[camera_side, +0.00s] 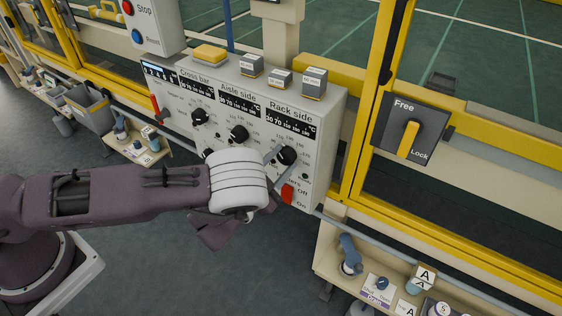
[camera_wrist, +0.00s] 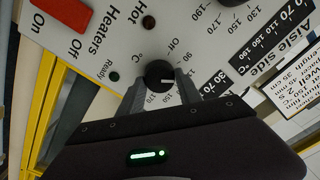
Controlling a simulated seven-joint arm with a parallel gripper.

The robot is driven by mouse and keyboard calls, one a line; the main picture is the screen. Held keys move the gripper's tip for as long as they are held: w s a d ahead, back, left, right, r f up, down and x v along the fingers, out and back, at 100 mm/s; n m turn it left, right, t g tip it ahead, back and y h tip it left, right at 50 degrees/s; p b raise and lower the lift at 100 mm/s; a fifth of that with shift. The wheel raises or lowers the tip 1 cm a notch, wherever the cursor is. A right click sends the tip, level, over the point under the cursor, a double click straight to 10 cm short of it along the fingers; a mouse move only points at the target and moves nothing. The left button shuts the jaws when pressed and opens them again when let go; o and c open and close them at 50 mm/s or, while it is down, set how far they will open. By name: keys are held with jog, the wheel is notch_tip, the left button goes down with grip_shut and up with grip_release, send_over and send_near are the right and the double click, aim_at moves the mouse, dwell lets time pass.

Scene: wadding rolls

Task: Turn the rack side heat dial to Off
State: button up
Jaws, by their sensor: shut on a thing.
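The rack side heat dial (camera_side: 287,155) is a round black knob under the "Rack side" label on the pale control panel. In the wrist view the dial (camera_wrist: 158,71) sits between the two grey fingers of my gripper (camera_wrist: 160,83), which is shut on it.
The aisle side dial (camera_side: 238,133) and cross bar dial (camera_side: 199,116) are to the left. A red heaters switch (camera_side: 288,193) is below the rack side dial. Small boxes stand on the panel top. A yellow Free/Lock handle (camera_side: 408,139) is to the right.

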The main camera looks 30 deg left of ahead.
jog(key=n, duration=1.3)
jog(key=shift+a+n, duration=0.1)
jog(key=shift+n, duration=0.2)
dwell(0.5)
jog(key=o, duration=1.4)
jog(key=shift+c, duration=0.2)
jog(key=s, duration=0.7)
